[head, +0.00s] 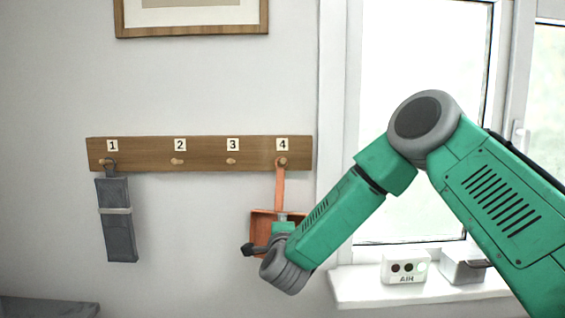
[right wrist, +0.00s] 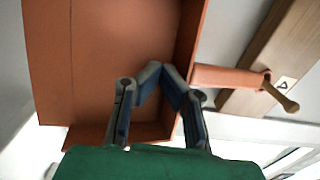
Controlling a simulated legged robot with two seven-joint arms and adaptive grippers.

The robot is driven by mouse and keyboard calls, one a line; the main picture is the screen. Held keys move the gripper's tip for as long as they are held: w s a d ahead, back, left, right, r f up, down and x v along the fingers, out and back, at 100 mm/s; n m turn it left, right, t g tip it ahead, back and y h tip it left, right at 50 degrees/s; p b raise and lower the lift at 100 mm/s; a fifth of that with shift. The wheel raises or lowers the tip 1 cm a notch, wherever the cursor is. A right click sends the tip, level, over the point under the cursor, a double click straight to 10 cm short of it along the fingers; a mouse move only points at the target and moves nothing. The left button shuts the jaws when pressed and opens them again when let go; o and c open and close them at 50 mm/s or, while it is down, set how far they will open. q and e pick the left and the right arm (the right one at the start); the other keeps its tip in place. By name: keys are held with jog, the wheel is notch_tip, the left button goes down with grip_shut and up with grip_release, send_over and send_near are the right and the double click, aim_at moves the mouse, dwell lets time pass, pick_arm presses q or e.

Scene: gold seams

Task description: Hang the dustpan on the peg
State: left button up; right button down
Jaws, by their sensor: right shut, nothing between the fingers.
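The orange dustpan (head: 280,190) hangs below peg 4 (head: 282,162), its handle up and its pan low. In the right wrist view the pan (right wrist: 110,60) fills the upper left. There, the end of its handle (right wrist: 230,77) lies at the wooden peg (right wrist: 284,97), which appears to pass through it. My right gripper (right wrist: 160,72) is shut and empty, in front of the pan. In the head view the right gripper (head: 283,216) is partly hidden by my wrist, which also covers the pan's lower right. My left gripper is in neither view.
A wooden rail (head: 205,148) carries pegs labelled 1 to 4. A grey item (head: 118,235) hangs on peg 1; pegs 2 (head: 177,161) and 3 (head: 231,161) are bare. A white box marked AIR (head: 405,268) stands on the windowsill (head: 380,293) at the right.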

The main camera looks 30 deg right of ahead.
jog(key=shift+w+r, duration=0.1)
jog(key=shift+w, duration=0.25)
jog(key=shift+w+d+f, duration=0.1)
jog(key=shift+w+d, duration=0.2)
jog(key=shift+d, duration=0.25)
jog(key=shift+w+d+f, duration=0.1)
jog(key=shift+w+d, duration=0.15)
jog(key=shift+d, duration=0.25)
jog(key=shift+w+a+r+b, duration=0.1)
jog(key=shift+w+a+b, duration=0.2)
jog(key=shift+b, duration=0.05)
jog(key=shift+w, duration=0.25)
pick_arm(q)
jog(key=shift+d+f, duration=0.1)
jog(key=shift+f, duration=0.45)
pick_arm(e)
jog(key=shift+w+d, duration=0.25)
jog(key=shift+d, duration=0.4)
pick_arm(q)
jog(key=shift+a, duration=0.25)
pick_arm(e)
jog(key=shift+a, duration=0.3)
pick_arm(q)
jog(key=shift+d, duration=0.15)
pick_arm(e)
jog(key=shift+s+d, duration=0.1)
